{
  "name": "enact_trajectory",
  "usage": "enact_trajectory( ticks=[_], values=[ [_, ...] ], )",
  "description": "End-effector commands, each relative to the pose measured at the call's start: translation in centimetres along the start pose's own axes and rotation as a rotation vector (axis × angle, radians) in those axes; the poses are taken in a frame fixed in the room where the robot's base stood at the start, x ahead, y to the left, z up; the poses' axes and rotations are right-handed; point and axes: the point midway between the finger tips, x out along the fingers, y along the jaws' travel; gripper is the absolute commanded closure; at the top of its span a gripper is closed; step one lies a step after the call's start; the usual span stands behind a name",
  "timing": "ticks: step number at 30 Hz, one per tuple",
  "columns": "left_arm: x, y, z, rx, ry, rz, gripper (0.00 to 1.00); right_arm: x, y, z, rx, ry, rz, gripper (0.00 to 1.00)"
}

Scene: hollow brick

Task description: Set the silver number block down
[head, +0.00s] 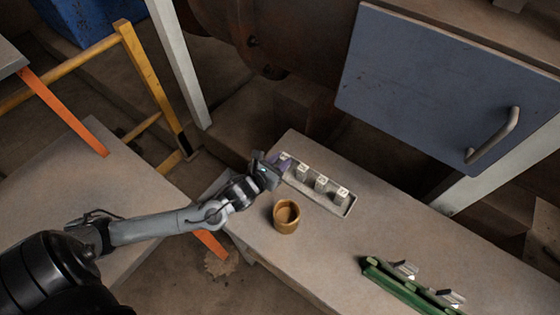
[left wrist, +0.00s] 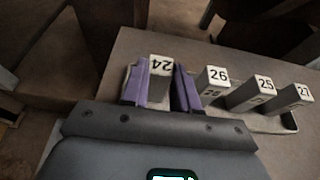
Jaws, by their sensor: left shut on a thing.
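My left gripper (head: 279,162) is shut on a silver block marked 24 (left wrist: 160,82), held between its two purple fingers at the left end of a pale tray (head: 325,203). The block is upright; I cannot tell whether its base touches the tray floor. Three similar silver blocks stand in a row in the tray: 26 (left wrist: 214,79), 25 (left wrist: 257,90) and 27 (left wrist: 297,96). They also show in the head view, with the nearest one (head: 302,172) just right of the gripper. My right gripper is not in view.
A round tan cup (head: 286,217) stands on the bench (head: 330,250) in front of the tray. A green rack (head: 405,287) with silver pieces is at the lower right. A blue-grey cabinet door (head: 440,85) with a handle hangs behind. The bench between cup and rack is clear.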

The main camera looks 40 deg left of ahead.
Motion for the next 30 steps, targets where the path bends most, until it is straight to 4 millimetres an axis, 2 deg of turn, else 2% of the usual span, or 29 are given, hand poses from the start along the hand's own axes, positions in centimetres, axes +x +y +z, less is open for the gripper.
enact_trajectory(
  ticks=[9,10,14,26,30],
  values=[
    [0.1,0.0,-0.2,0.000,-0.001,0.000,1.00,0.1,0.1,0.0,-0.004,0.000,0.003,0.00],
    [0.1,0.0,-0.2,0.000,-0.001,-0.001,0.66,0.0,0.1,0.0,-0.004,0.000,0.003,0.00],
    [0.1,0.0,-0.2,0.000,0.000,0.000,0.46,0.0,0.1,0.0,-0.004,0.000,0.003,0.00],
    [-0.1,0.0,0.1,0.000,0.000,0.000,0.45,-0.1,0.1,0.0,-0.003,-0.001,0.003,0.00],
    [-1.7,0.0,0.1,0.001,0.001,-0.001,0.45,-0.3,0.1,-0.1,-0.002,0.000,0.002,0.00]
  ],
)
